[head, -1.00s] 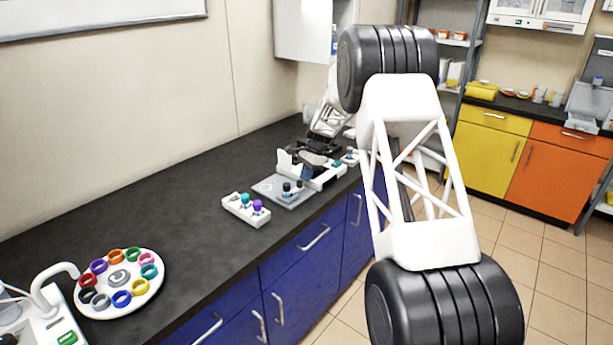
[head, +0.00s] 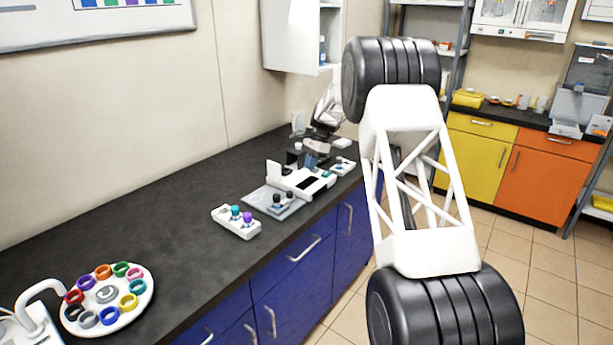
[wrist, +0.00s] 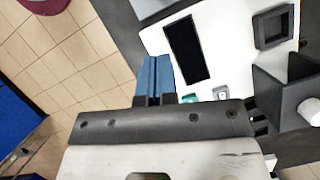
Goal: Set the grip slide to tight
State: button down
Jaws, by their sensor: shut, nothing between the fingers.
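A white device (head: 321,182) with a dark screen stands on the black counter. I cannot tell which part is the grip slide. My gripper (head: 311,161) is just behind and above the device in the head view. In the wrist view the two blue fingers of my gripper (wrist: 155,62) are together, empty, beside the device's edge. The arm's hand hides the device's near part there.
A grey tray (head: 257,199) with black-topped pieces lies in front of the device. A white rack (head: 235,226) holds teal and purple caps. A white carousel (head: 125,282) of coloured rings stands at lower left. The counter (head: 160,225) between is clear.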

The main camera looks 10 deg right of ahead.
jog(key=shift+v, duration=1.2)
jog(key=s+r+n+t+h, duration=0.1)
jog(key=s+r+n, duration=0.1)
jog(key=s+r, duration=0.65)
jog(key=s+r+n+t, duration=0.15)
jog(key=s+r, duration=0.25)
jog(key=s, duration=1)
jog(key=s+r+n+h, duration=0.1)
jog(key=s+r+n, duration=0.1)
jog(key=s+r, duration=0.65)
jog(key=s+f+n, duration=0.2)
jog(key=s+f, duration=0.1)
jog(key=s, duration=1)
jog(key=s+d+f+n+t+h, duration=0.1)
jog(key=s+f+n, duration=0.1)
jog(key=s, duration=1.1)
jog(key=s+f+n+t+h, duration=0.1)
jog(key=s+f+n, duration=0.1)
jog(key=s, duration=1.1)
jog(key=shift+s+d+f, duration=0.35)
jog(key=shift+d+f, duration=0.05)
jog(key=shift+f, duration=0.5)
